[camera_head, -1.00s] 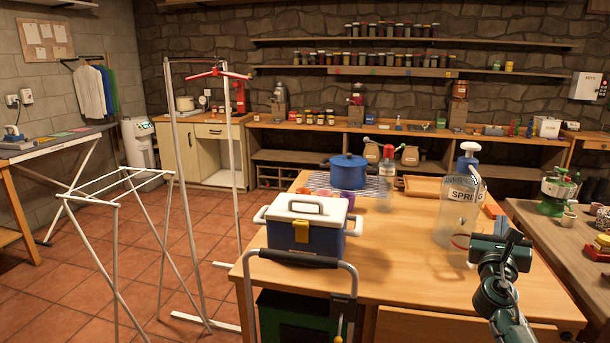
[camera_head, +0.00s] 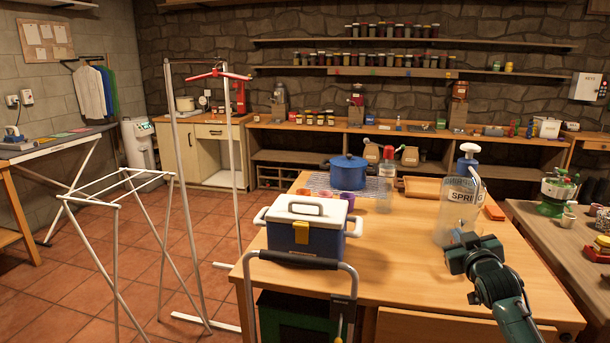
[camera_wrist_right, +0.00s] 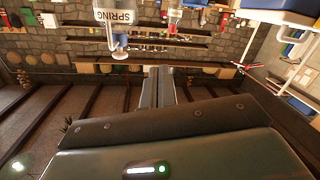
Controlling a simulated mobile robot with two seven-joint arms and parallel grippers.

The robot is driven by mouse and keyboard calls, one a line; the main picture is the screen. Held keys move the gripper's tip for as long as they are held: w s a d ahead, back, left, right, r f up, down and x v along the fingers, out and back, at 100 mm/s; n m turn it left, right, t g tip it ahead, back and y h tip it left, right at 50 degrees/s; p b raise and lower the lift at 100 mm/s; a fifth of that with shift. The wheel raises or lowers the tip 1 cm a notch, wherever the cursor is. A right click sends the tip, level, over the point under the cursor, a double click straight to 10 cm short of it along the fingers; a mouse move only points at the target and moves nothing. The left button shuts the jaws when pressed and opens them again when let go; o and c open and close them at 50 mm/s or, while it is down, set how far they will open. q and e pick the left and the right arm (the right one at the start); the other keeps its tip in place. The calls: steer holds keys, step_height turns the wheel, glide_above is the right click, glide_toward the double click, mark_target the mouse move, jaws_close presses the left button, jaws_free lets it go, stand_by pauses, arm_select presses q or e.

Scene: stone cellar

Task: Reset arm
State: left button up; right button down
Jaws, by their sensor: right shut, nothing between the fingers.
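My right gripper (camera_head: 460,252) is over the right side of the wooden table, just in front of the clear pump bottle labelled SPRING (camera_head: 457,210). In the right wrist view its two fingers (camera_wrist_right: 164,82) lie together with nothing between them. The SPRING bottle (camera_wrist_right: 115,17) appears upside down at the top of that view, apart from the fingers. In the head view the fingertips are mostly hidden behind the gripper body. My left gripper is not in view.
The wooden table (camera_head: 400,285) carries a blue-and-white cooler (camera_head: 305,240), a blue pot (camera_head: 348,172) and a wooden tray (camera_head: 421,187). A side bench (camera_head: 560,235) with small items stands at right. The table's front middle is clear.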

steer(key=s+a+f+n+g+y, duration=0.1)
steer(key=s+a+f+g+y, duration=0.1)
steer(key=s+a+f, duration=0.6)
steer(key=s+a+f+n+g+y, duration=0.1)
steer(key=s+a+f, duration=0.4)
steer(key=s+f, duration=0.65)
steer(key=s+a+f+g+y, duration=0.1)
steer(key=s+a+f, duration=0.2)
steer(key=s, duration=0.7)
steer(key=s+a+f+m+g+y, duration=0.1)
steer(key=s+a+f, duration=0.3)
steer(key=s, duration=0.6)
steer(key=shift+a+g, duration=0.7)
